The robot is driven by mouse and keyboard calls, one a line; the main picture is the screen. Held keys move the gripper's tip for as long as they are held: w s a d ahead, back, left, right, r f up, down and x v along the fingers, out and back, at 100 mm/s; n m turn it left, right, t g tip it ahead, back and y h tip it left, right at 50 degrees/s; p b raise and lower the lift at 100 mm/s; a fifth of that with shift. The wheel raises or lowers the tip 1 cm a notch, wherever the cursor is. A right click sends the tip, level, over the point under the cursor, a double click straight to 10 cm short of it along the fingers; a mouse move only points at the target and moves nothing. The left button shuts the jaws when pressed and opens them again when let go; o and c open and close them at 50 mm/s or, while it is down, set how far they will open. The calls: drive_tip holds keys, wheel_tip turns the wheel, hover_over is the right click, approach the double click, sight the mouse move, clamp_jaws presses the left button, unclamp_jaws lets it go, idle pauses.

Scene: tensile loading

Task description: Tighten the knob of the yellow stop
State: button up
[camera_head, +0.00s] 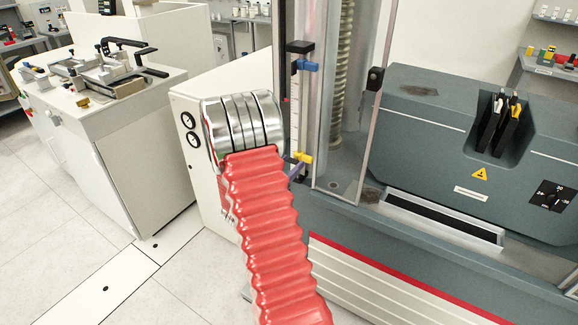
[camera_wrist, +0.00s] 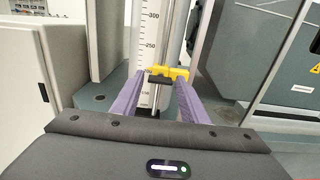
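The yellow stop (camera_head: 303,157) sits low on the scale rail of the testing machine. In the wrist view the yellow stop (camera_wrist: 178,71) has a dark knob (camera_wrist: 162,80) facing me. My gripper (camera_wrist: 160,86) is open, its two purple fingers pointing at the stop, one on each side of the knob. The fingertips look close to the knob, with a small gap; whether the knob lies fully between them in depth I cannot tell. In the head view my red ribbed arm cover hides most of my gripper, and only a purple finger (camera_head: 297,172) shows.
A blue stop (camera_head: 307,66) and a black piece (camera_head: 299,46) sit higher on the same rail. A clear guard (camera_head: 352,100) stands right of the rail. A grey machine housing (camera_head: 460,140) fills the right side. A white cabinet (camera_head: 195,170) stands at the left.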

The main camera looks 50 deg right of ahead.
drive_tip(key=c, duration=0.8)
drive_tip(key=shift+m, duration=0.4)
drive_tip(key=shift+s+f+m, duration=0.1)
drive_tip(key=shift+m, duration=8.5)
drive_tip(key=o, duration=1)
